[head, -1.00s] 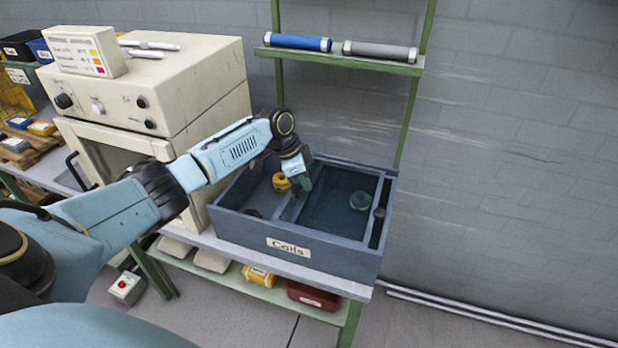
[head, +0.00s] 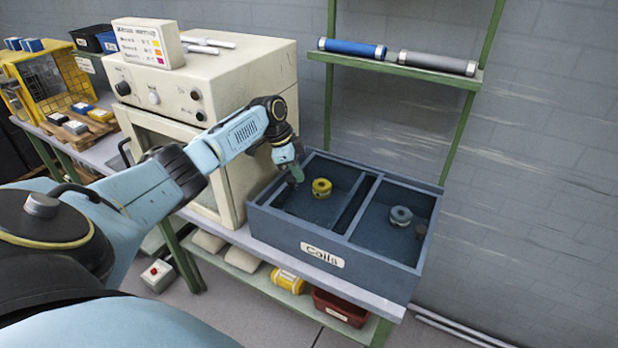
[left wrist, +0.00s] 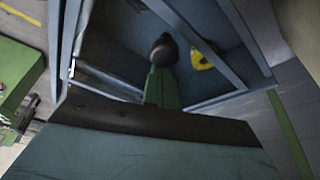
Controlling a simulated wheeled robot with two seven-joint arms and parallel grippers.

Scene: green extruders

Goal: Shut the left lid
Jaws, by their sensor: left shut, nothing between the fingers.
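The dark blue box (head: 290,240) labelled "Coils" has two compartments. A framed, see-through panel (head: 308,207), seemingly the left lid, lies over the left one, with a dark strip along its right side. I cannot tell whether it is fully shut. My left gripper (head: 296,180) is shut and empty at the left compartment's back left, left of a yellow coil (head: 321,187). In the left wrist view, a dark round knob (left wrist: 163,48) is just beyond the green fingers (left wrist: 162,86); contact is unclear. The right gripper is out of view.
A grey coil (head: 400,215) and a dark knob (head: 421,231) show at the right compartment. A cream oven (head: 210,95) stands close on the left. A shelf (head: 400,72) with a blue and a grey roll is behind the box.

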